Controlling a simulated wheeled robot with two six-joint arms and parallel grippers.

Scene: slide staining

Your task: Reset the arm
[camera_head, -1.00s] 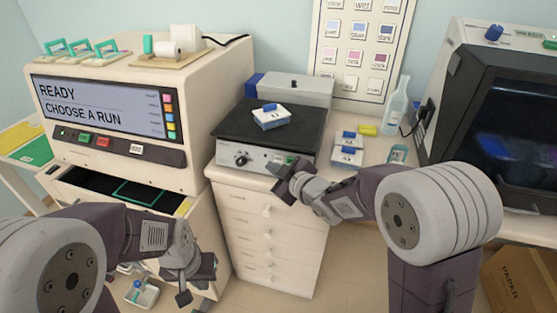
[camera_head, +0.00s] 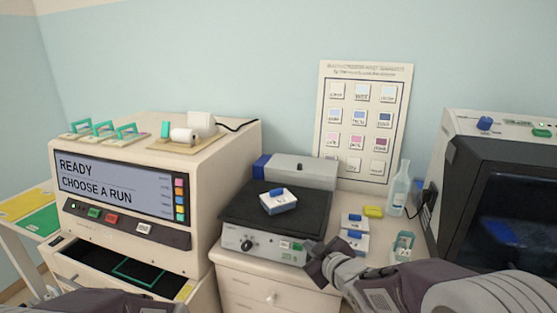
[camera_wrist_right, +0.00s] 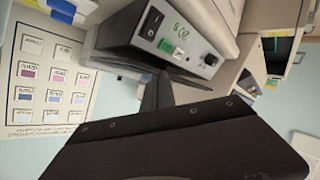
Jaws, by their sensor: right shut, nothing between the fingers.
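My right gripper (camera_head: 318,264) is shut and empty in the head view, in front of the right front corner of the hot plate (camera_head: 240,244). In the right wrist view its fingers (camera_wrist_right: 168,82) point toward the hot plate's front panel (camera_wrist_right: 178,40), which shows a green display and a knob. I cannot tell the gap between them. Part of my left arm (camera_head: 110,303) shows at the bottom left of the head view. My left gripper is out of view there.
A white box with a blue clip (camera_head: 279,203) lies on the hot plate. Similar boxes (camera_head: 354,240), a yellow block (camera_head: 373,211) and a bottle (camera_head: 398,192) stand to its right. The stainer (camera_head: 230,165) has an open drawer (camera_head: 85,262). A dark-fronted cabinet (camera_head: 455,165) stands at right.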

